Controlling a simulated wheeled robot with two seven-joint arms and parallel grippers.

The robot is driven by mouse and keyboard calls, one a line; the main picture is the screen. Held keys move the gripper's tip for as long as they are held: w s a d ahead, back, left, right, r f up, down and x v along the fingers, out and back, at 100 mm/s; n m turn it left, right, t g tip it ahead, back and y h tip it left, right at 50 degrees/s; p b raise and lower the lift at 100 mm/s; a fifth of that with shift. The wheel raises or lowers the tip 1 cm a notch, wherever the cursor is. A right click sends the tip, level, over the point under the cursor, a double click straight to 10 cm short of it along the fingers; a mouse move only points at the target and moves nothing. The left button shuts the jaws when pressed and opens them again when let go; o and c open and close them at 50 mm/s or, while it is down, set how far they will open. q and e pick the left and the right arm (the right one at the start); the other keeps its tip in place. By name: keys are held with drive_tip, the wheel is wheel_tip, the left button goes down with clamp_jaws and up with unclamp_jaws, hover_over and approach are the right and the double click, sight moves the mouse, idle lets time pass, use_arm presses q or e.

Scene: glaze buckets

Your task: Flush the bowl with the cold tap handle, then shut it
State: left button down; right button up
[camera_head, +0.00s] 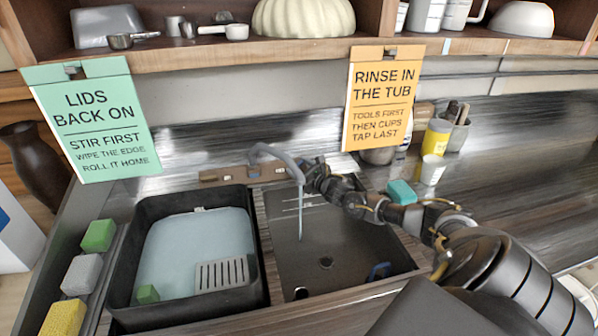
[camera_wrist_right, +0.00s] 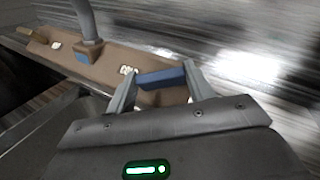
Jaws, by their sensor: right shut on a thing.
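The tap spout (camera_head: 275,152) arches over the right-hand sink bowl (camera_head: 345,240), and a thin stream of water (camera_head: 300,215) falls from it into the bowl. My right gripper (camera_head: 308,170) is at the right end of the tap base, beside the spout. In the right wrist view, my right gripper (camera_wrist_right: 160,88) is shut on the blue cold tap handle (camera_wrist_right: 160,77), with a finger at each end. A small white label (camera_wrist_right: 128,70) is on the brown tap base (camera_wrist_right: 110,65) beside the handle. My left gripper is out of view.
A black tub (camera_head: 122,262) of pale liquid stands to the left. A teal sponge (camera_head: 401,192), a white cup (camera_head: 432,170) and a yellow container (camera_head: 437,137) stand on the counter near my right arm.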

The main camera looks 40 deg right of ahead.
drive_tip(key=n+y+b, duration=0.1)
drive_tip(key=n+b, duration=0.1)
drive_tip(key=n+g+y+b, duration=0.1)
drive_tip(key=n+y+b, duration=0.1)
drive_tip(key=n+g+y+b, duration=0.1)
drive_tip(key=n+y+b, duration=0.1)
drive_tip(key=shift+d, duration=0.35)
drive_tip(key=shift+n+g+y+b, duration=0.6)
drive_tip(key=shift+n+b, duration=0.25)
drive_tip(key=shift+n, duration=0.15)
drive_tip(key=shift+r+n, duration=0.15)
drive_tip(key=shift+n, duration=0.15)
drive_tip(key=shift+g+y+b, duration=0.3)
drive_tip(key=shift+y, duration=0.1)
drive_tip(key=o, duration=1)
drive_tip(key=shift+w, duration=0.1)
